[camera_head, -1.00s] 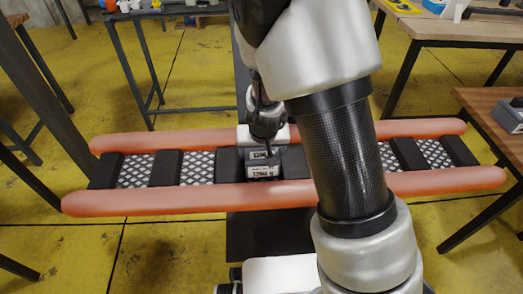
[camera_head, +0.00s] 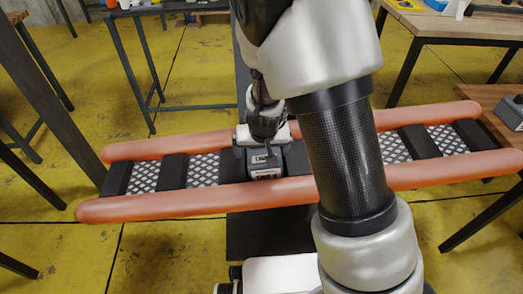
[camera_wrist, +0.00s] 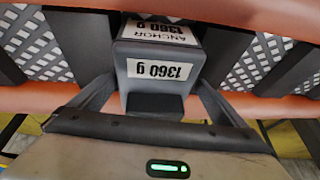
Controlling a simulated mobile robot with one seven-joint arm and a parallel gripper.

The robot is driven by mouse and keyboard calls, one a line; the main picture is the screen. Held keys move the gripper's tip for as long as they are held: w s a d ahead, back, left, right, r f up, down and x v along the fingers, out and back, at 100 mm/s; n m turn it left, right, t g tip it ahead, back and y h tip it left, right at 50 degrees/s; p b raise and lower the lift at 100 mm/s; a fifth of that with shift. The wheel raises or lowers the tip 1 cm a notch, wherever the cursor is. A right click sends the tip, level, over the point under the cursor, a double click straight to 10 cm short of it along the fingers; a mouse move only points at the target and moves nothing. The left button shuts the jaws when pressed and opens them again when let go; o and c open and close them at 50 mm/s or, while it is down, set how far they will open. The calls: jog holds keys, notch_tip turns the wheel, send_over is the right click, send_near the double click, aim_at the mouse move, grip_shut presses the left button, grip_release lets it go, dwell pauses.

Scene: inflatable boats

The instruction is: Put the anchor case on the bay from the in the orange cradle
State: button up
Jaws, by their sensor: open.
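The anchor case (camera_head: 265,168) is a dark grey block with white labels reading "ANCHOR" and "1360 g". It sits among the dark crosspieces near the middle of the orange cradle (camera_head: 150,208), between its two long orange tubes. It also shows at the top middle of the wrist view (camera_wrist: 158,88). My gripper (camera_head: 264,150) is open at the case. In the wrist view its fingers (camera_wrist: 155,98) stand on the left and right of the case. I cannot tell whether they touch it. My arm hides part of the cradle right of the case.
Grey mesh panels (camera_head: 203,170) and black crosspieces (camera_head: 173,172) fill the cradle on both sides. A wooden table with a grey box (camera_head: 511,112) stands at the right. Other tables stand at the back. The yellow floor is open in front on the left.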

jog(key=shift+d, duration=0.2)
jog(key=shift+s+f, duration=0.15)
jog(key=shift+f, duration=0.05)
jog(key=s+d+r+y+p, duration=0.1)
jog(key=s+r+p, duration=0.3)
jog(key=r, duration=0.6)
jog(key=s+r+y+p, duration=0.1)
jog(key=s+r+p, duration=0.25)
jog(key=r, duration=0.65)
jog(key=s+d+r+y+p, duration=0.1)
jog(key=s+r+p, duration=0.3)
jog(key=r, duration=0.6)
jog(key=s+d+r+t+h, duration=0.1)
jog(key=s+d+r+h, duration=0.2)
jog(key=s+d+r, duration=0.6)
notch_tip(320, 180, up, 16)
jog(key=s+a+p, duration=0.1)
jog(key=p, duration=1.4)
jog(key=shift+s+f, duration=0.2)
jog(key=shift+a, duration=0.1)
